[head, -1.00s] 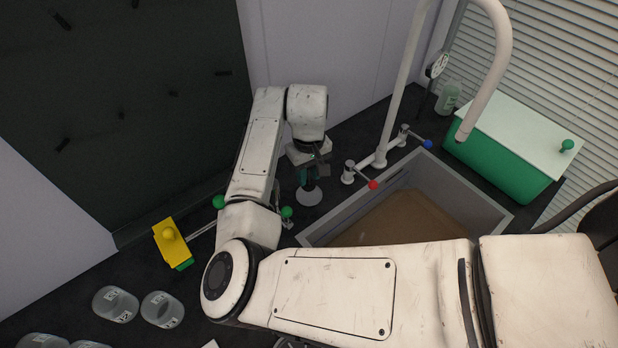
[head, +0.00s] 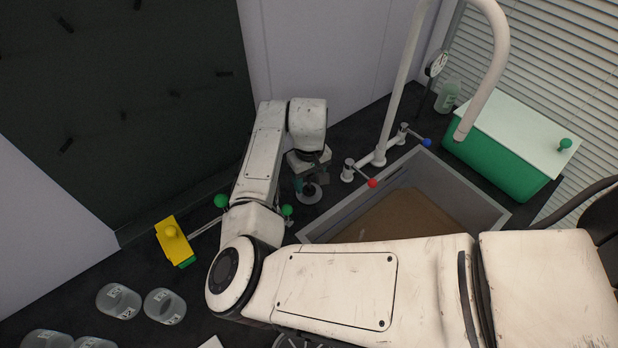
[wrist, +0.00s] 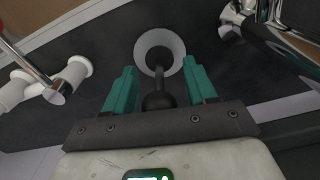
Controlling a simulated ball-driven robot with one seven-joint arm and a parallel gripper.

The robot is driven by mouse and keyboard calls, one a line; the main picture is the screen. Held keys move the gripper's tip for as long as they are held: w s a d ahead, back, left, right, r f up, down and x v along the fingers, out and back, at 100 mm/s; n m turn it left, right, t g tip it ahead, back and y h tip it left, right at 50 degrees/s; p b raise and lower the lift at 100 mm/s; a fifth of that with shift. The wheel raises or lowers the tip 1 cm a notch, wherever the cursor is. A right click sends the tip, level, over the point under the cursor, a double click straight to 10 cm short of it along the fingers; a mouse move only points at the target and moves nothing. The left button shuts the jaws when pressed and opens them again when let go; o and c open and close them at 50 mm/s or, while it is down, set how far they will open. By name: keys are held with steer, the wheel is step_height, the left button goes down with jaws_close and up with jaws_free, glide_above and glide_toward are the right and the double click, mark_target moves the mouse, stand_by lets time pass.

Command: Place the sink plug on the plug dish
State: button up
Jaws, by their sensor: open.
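The sink plug (wrist: 157,98) is dark, with a round knob and a stem that runs to a dark base. In the wrist view it stands in the middle of the plug dish (wrist: 143,46), a pale round disc with a white rim. The dish also shows in the head view (head: 309,199), on the dark worktop left of the sink. My gripper (wrist: 159,70) is open, with one teal finger on each side of the plug's knob and a gap on both sides. In the head view my gripper (head: 309,184) is low over the dish and hides most of the plug.
The sink (head: 480,190) with brown contents lies to the right. A red-knobbed tap (head: 360,174) and a white spout pipe (head: 396,90) stand close by. A green box (head: 500,160) is far right. A yellow block (head: 173,240) and glass jars (head: 118,300) are at left.

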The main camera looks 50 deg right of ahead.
steer(key=shift+r, duration=0.1)
step_height(320, 180, up, 12)
steer(key=shift+r+b, duration=0.1)
steer(key=shift+b, duration=0.9)
